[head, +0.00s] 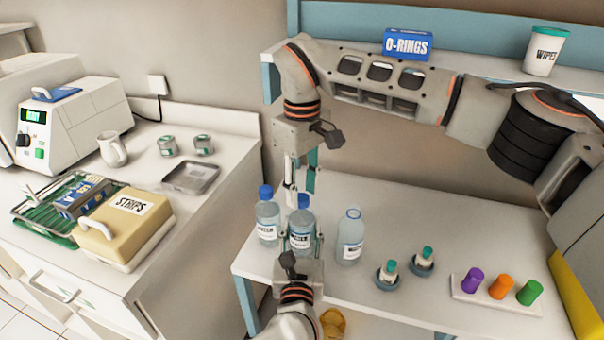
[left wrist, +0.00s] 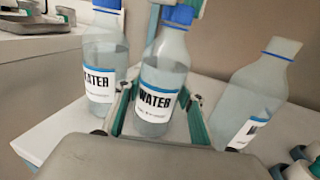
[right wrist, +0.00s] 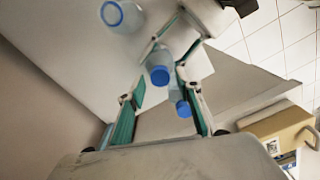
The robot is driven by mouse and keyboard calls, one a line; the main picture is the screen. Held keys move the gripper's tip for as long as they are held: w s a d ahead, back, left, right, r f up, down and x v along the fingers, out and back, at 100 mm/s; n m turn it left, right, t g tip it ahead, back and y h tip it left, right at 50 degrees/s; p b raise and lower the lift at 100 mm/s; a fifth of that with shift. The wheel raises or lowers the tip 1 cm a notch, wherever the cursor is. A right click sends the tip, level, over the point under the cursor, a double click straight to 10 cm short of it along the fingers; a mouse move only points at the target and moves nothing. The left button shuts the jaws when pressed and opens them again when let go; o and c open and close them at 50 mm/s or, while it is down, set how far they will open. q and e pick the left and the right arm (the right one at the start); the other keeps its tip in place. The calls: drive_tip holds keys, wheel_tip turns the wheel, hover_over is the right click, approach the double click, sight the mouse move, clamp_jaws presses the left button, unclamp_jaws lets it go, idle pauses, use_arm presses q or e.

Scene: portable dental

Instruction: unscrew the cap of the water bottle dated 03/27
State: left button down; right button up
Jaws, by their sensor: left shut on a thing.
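The middle water bottle (head: 301,238) stands upright with its blue cap (head: 303,201) on, on the white table. My left gripper (left wrist: 152,108) is shut on its body from the front. The label reads WATER in the left wrist view; the date is too small to read. My right gripper (head: 301,188) points down over this bottle, open, its fingers on either side of the cap. In the right wrist view the cap (right wrist: 159,75) shows between the fingers with gaps. A second blue-capped bottle (head: 267,222) stands left. A third bottle (head: 350,240) stands right, with a blue ring at its mouth.
Right of the bottles stand two small teal-capped vials (head: 388,271) in round holders, then a white rack (head: 480,293) with purple, orange and green pieces. A shelf (head: 480,78) behind holds an O-RINGS box (head: 407,44) and a wipes tub (head: 545,52). The left bottle is close by.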

drive_tip(key=shift+f, duration=0.5)
